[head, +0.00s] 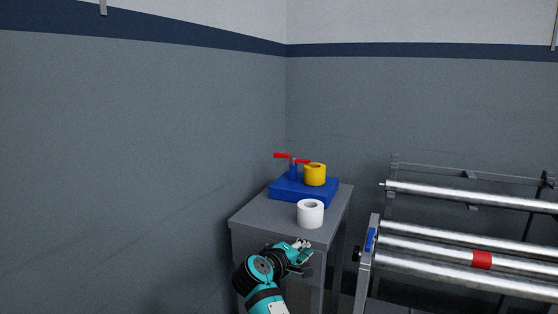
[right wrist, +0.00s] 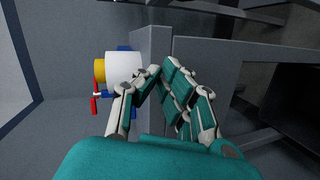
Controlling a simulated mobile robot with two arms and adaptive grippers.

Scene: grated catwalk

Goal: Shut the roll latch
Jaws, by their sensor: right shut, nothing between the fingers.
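A metal roll rack with several long silver rollers (head: 450,262) stands at the right in the head view. A small blue part (head: 370,239), which looks like the latch, sits on the rack's near left end post; I cannot tell whether it is open or shut. A black knob (head: 357,254) is just below it. My right gripper (head: 303,250) is shut and empty, in front of the grey table's front edge, left of the blue part and apart from it. In the right wrist view its fingertips (right wrist: 157,74) meet near the table edge. My left gripper is not in view.
A grey table (head: 262,221) holds a white roll (head: 310,214), a yellow roll (head: 315,174) and a blue base (head: 287,191) with red handles (head: 283,155). A grey wall closes the left side.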

